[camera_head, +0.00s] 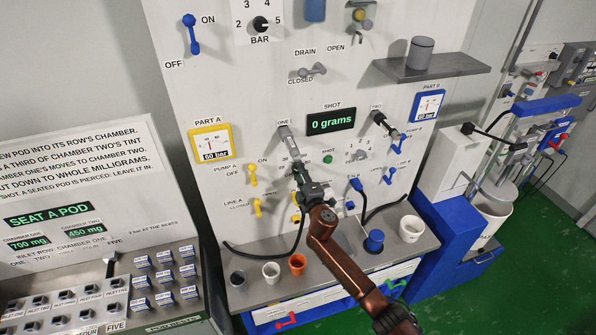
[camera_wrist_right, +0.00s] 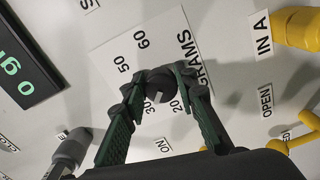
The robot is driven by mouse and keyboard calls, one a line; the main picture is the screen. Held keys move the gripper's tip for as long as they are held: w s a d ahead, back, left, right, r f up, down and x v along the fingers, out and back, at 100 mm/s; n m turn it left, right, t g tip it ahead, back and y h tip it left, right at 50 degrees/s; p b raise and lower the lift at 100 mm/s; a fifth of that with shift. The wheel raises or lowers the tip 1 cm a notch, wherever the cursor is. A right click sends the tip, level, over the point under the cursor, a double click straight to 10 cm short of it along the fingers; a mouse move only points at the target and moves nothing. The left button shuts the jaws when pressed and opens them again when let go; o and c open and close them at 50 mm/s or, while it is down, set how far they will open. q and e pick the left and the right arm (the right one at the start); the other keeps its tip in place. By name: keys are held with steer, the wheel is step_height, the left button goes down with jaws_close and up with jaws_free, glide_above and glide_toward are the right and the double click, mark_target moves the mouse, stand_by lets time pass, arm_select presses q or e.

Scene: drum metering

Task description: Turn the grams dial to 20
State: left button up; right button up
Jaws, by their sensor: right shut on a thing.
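The grams dial (camera_wrist_right: 158,84) is a dark round knob on a white plate (camera_wrist_right: 126,62) marked GRAMS, with 20, 30, 50 and 60 readable. My right gripper (camera_wrist_right: 160,82) is shut on the knob, with one dark green finger on each side. A pale mark shows on the knob, but I cannot tell which number it points at. In the head view my right gripper (camera_head: 299,172) reaches the panel below the SHOT display (camera_head: 331,120), which reads 0 grams, and hides most of the dial. My left gripper is not in view.
Yellow valve handles (camera_head: 253,174) stand left of my gripper and blue ones (camera_head: 390,174) to the right. An orange cup (camera_head: 297,263), a white cup (camera_head: 271,272) and a blue cup (camera_head: 375,240) stand on the ledge below.

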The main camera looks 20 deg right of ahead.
steer(key=n, duration=0.4)
steer(key=shift+n+p, duration=0.3)
steer(key=shift+p, duration=0.1)
steer(key=shift+r+n+p, duration=0.1)
steer(key=shift+n+p, duration=0.35)
steer(key=shift+n, duration=1.55)
steer(key=o, duration=1.2)
steer(key=shift+c, duration=0.2)
steer(key=shift+s, duration=0.1)
steer(key=s, duration=1.2)
steer(key=shift+d, duration=0.2)
